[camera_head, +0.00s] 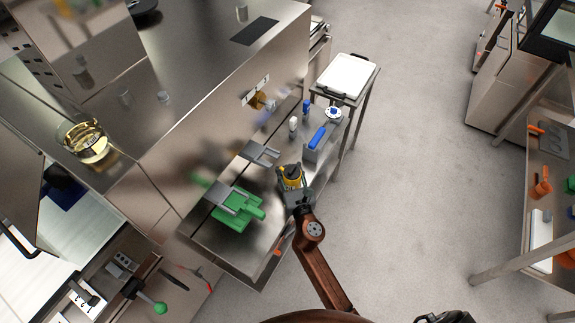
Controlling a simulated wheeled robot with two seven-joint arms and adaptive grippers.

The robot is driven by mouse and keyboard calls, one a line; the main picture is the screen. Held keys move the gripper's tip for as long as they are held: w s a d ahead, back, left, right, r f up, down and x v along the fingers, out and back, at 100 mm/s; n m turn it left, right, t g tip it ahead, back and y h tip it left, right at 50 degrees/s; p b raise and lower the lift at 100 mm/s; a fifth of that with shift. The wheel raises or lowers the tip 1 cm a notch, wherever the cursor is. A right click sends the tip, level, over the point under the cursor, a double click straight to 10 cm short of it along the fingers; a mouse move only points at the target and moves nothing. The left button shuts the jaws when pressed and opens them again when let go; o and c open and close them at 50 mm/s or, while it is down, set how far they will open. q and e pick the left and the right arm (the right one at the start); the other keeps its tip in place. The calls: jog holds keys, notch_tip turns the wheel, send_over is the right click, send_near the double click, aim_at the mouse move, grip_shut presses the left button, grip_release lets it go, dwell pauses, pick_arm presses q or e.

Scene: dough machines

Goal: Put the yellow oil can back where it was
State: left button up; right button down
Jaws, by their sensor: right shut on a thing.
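The yellow oil can (291,171) has a dark top and is at the front edge of the metal side table (233,255). My right gripper (293,184) is shut on it, reaching in from below in the head view. The gripper covers the can's lower part, so I cannot tell whether the can touches the table.
A green tool (238,208) lies left of the can. A grey box with a blue item (318,137), a white bottle (293,124) and a blue bottle (306,106) stand beyond it. A white tray (346,76) is farther back. Open floor lies right.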

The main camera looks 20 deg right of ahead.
aim_at(294, 187)
jog(key=c, duration=1.8)
grip_release()
jog(key=o, duration=0.5)
pick_arm(q)
jog(key=shift+s, duration=0.1)
pick_arm(e)
jog(key=shift+r, duration=0.15)
jog(key=s, duration=0.5)
jog(key=s+a, duration=0.1)
jog(key=s, duration=0.2)
jog(key=shift+s, duration=0.15)
jog(key=s, duration=0.3)
jog(key=shift+a, duration=0.2)
jog(key=shift+s, duration=0.35)
pick_arm(q)
jog(key=shift+s+f, duration=0.1)
